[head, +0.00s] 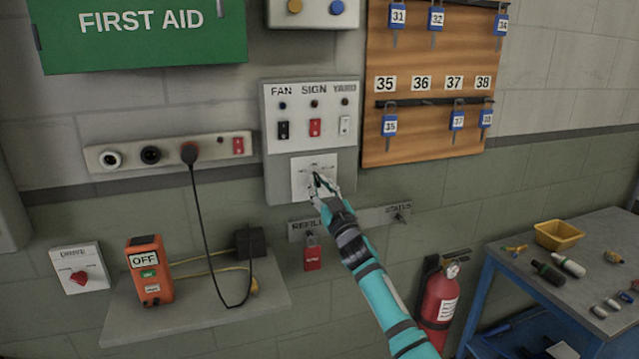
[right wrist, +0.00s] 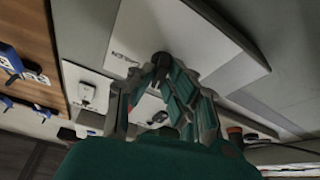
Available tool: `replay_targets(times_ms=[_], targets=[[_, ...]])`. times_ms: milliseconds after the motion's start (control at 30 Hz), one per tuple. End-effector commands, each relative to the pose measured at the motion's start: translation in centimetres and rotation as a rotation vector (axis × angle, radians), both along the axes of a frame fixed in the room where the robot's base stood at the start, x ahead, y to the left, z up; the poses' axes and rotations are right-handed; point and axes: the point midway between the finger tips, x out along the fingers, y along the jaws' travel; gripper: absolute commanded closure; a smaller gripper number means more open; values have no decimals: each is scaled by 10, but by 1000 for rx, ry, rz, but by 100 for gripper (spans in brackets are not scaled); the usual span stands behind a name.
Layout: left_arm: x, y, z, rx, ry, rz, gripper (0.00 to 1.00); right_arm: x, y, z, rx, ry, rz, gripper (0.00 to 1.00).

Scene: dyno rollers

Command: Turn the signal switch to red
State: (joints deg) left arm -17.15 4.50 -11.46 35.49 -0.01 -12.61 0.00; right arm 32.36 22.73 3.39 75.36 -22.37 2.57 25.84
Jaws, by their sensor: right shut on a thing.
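The signal switch is a small white plate (head: 301,178) on the grey wall box below the FAN, SIGN and YARD panel. My right gripper (head: 319,184) reaches it from below right and covers much of its middle. In the right wrist view the plate (right wrist: 190,32) is close, with a dark knob (right wrist: 162,60) standing out from it. My right gripper (right wrist: 160,84) is shut on this knob. Small dark lettering shows beside the knob, but I cannot read it surely. Which way the knob points is hidden by the fingers. My left gripper is not in view.
Above is the three-switch panel (head: 311,91). A key board (head: 420,139) hangs to the right. Below are a red padlock (head: 313,258) and a fire extinguisher (head: 438,296). A DRIVE switch (head: 79,270) and an orange box (head: 149,272) on a shelf are left.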

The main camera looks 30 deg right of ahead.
Motion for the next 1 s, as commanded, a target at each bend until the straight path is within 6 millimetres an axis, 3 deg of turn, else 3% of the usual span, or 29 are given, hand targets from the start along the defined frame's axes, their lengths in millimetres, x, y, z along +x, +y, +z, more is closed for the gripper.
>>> replay_targets(times_ms=[500, 1000], targets=[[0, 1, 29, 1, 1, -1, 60, -1, -3, 5, -438, 102, -1, 100], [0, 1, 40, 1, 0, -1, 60, 0, -2, 4, -616, 142, -1, 100]])
